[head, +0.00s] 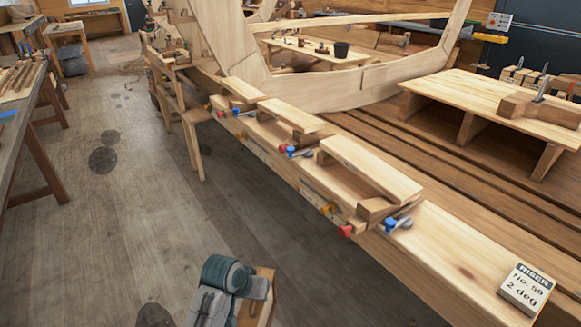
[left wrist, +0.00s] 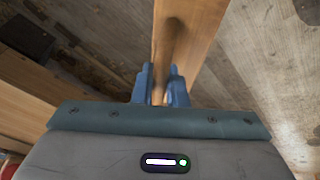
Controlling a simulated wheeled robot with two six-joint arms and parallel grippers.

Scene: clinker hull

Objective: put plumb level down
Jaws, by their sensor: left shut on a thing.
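My left gripper (head: 250,287) is at the bottom of the head view, over the floor and to the left of the long timber bench. It is shut on the wooden plumb level (head: 263,297), of which only a short piece shows beside the gripper. In the left wrist view the two blue fingers (left wrist: 163,84) close on the level's wooden board (left wrist: 202,25), which runs up out of the picture. The rest of the level is hidden or out of frame. My right gripper is not in view.
The bench plank (head: 455,250) has bare room between the nearest clamped block (head: 370,168) and a block marked "RISER No. 59 2 deg" (head: 526,290). Red and blue clamps (head: 390,224) stick out along its edge. A wooden stand (head: 480,95) is behind; a workbench (head: 30,120) is at left.

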